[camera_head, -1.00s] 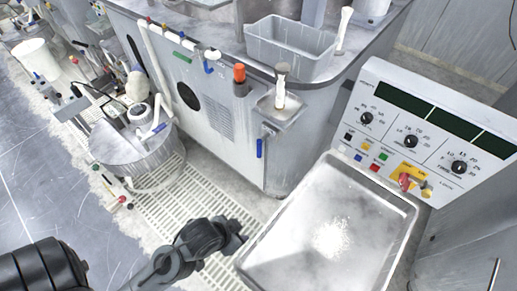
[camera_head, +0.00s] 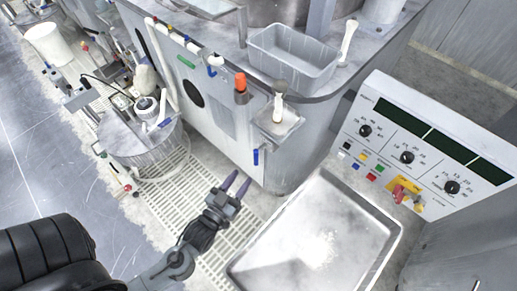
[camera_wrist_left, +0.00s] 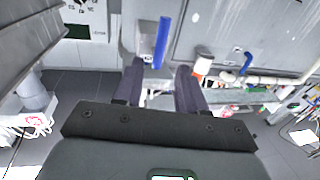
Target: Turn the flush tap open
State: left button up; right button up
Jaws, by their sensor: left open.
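A blue lever handle (camera_head: 256,157) hangs upright on the front of the grey cabinet, below a small metal tray. I take it for the flush tap. In the left wrist view the blue handle (camera_wrist_left: 162,42) shows large, ahead of the fingers and roughly between them in the picture. My left gripper (camera_head: 240,178) is open and empty, with its dark purple fingers pointing up toward the cabinet just below the handle. In the left wrist view its two fingers (camera_wrist_left: 160,66) are spread apart. No contact with the handle is visible. My right gripper is not in view.
A second blue handle (camera_head: 212,68) sits on the cabinet's pipe row. A wide shallow tray (camera_head: 240,269) and a control panel (camera_head: 420,150) are to the right. A bucket (camera_head: 140,150) stands left.

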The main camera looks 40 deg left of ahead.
aim_at(255, 160)
pick_arm(q)
jog(key=w, duration=0.2)
jog(key=w+a+b, duration=0.1)
jog(key=w, duration=0.2)
jog(key=w+b, duration=0.1)
jog(key=w, duration=0.2)
jog(key=shift+w+a+f, duration=0.15)
jog(key=shift+a, duration=0.25)
jog(key=shift+w+a, duration=0.15)
jog(key=shift+w, duration=0.6)
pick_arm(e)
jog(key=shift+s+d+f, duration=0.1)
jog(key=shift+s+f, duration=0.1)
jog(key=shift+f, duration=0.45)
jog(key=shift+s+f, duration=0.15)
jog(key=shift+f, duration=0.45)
pick_arm(q)
jog(key=shift+s, duration=0.1)
grip_shut()
